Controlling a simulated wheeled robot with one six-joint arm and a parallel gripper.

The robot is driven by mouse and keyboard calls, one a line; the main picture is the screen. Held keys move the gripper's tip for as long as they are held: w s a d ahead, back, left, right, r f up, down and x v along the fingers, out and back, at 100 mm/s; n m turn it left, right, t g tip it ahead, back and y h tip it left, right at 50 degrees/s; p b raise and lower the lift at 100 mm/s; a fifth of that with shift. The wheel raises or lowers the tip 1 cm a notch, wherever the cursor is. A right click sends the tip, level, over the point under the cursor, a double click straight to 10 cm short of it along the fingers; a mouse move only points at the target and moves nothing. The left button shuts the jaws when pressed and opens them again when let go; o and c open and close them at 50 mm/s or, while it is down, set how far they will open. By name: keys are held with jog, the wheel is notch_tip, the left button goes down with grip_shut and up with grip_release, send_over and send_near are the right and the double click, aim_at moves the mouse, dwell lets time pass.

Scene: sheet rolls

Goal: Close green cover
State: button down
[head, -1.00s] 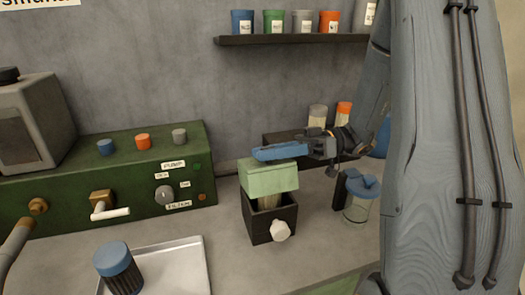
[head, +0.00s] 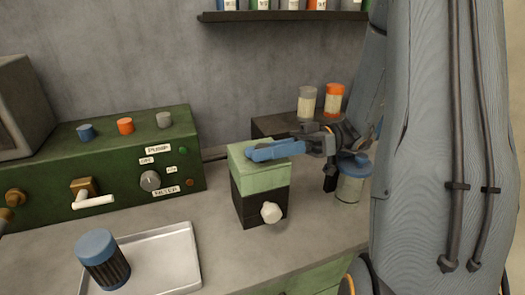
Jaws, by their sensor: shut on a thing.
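The green cover (head: 262,180) sits level on top of a dark box (head: 248,208) with a pale knob (head: 271,213) on its front. No gap shows between cover and box on the sides I see. My gripper (head: 268,151) reaches in from the right, its blue fingers lying across the cover's top. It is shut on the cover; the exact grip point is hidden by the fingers.
A green pump panel (head: 120,165) stands to the left. A metal tray (head: 165,262) with a blue-capped jar (head: 102,260) lies in front. A blue-lidded glass jar (head: 351,182) is close under my arm. Two jars (head: 320,102) stand behind.

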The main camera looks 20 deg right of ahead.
jog(key=shift+f, duration=0.1)
jog(key=c, duration=1.4)
grip_release()
notch_tip(320, 180, up, 10)
jog(key=shift+s+r+b, duration=0.1)
jog(key=shift+r+b, duration=0.1)
jog(key=shift+b, duration=0.2)
